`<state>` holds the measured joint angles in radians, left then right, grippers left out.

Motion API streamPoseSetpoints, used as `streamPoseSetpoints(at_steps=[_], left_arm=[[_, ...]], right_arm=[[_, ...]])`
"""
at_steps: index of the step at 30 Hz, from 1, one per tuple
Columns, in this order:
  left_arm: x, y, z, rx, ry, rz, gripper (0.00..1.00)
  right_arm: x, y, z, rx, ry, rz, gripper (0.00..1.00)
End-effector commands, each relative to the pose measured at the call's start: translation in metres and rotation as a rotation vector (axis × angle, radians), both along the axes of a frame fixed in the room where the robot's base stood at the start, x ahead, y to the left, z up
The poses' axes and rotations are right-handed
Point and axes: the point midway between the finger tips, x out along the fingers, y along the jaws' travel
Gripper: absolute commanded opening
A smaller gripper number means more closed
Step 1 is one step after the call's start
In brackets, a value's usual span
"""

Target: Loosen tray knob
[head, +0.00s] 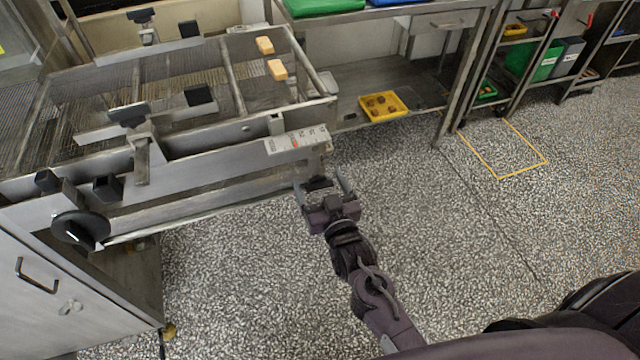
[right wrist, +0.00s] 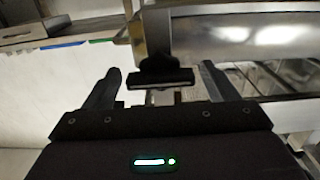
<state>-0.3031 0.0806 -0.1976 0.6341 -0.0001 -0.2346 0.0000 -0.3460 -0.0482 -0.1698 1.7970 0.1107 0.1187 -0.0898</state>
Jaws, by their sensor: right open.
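A dark knob (head: 318,183) sits at the right end of the steel machine, below a plate with a printed scale; I take it as the tray knob. In the right wrist view the knob (right wrist: 160,76) is a wide black bar on a metal mount. My right gripper (head: 320,186) is open, its fingers pointing at the machine, one to each side of the knob. In the right wrist view my right gripper (right wrist: 160,72) shows a gap between each finger and the knob. I cannot tell how deep the knob sits between them. My left gripper is out of view.
The machine has a wire mesh (head: 90,88) with two tan blocks (head: 277,69) at its right end, several other black knobs (head: 128,113) and a round black dial (head: 80,230). A yellow tray (head: 384,106) lies on a low shelf behind. The speckled floor is clear around my right arm.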

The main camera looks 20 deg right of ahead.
Motion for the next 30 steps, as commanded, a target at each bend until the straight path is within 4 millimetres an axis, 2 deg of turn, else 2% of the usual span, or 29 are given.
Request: streamPoseSetpoints(at_steps=[2,12,22,30], left_arm=[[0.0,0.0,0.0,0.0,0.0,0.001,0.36],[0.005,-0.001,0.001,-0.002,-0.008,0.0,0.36],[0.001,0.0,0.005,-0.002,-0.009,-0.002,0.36],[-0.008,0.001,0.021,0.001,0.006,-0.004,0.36]], right_arm=[[0.0,0.0,0.0,0.0,0.0,0.0,0.8],[-0.001,0.0,0.0,0.0,0.0,0.0,0.37],[0.0,0.001,0.002,-0.044,-0.002,0.002,0.35],[0.0,0.001,0.003,-0.214,-0.006,0.002,0.35]])
